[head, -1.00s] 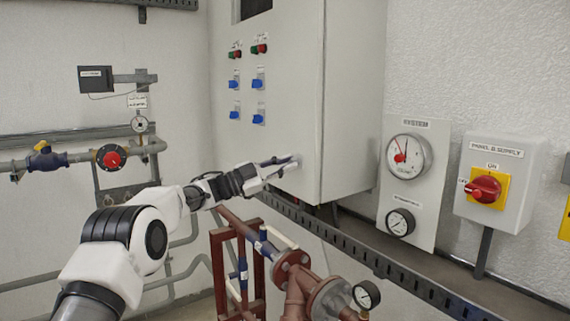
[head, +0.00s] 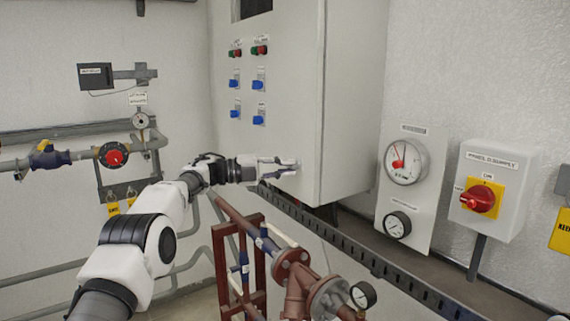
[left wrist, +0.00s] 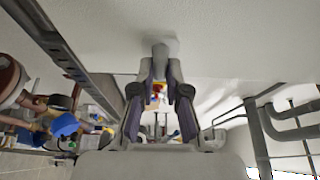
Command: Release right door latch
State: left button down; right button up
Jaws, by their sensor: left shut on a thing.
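The grey control cabinet (head: 300,110) hangs on the wall in the head view. My left gripper (head: 287,166) is at the lower right of its front face, with its fingers one above the other. In the left wrist view the fingertips (left wrist: 161,72) close around a small grey piece (left wrist: 160,50) standing out from the pale cabinet face, which appears to be the right door latch. In the head view the fingers mostly hide this piece, so its turn position cannot be told. My right gripper is not in view.
A grey slotted cable tray (head: 370,250) runs below the cabinet. Red-brown pipework (head: 295,275) with a gauge (head: 363,295) stands below my left gripper. A gauge panel (head: 412,185) and a switch box (head: 495,190) are on the wall to the right.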

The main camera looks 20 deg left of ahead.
pick_arm(q)
jog(key=shift+a+r, duration=0.1)
jog(key=shift+r, duration=0.05)
dwell(0.4)
jog(key=c, duration=1.2)
grip_release()
jog(key=shift+w, duration=0.1)
jog(key=shift+w+f, duration=0.2)
jog(key=shift+w, duration=0.05)
jog(key=v, duration=1.2)
jog(key=shift+r, duration=0.15)
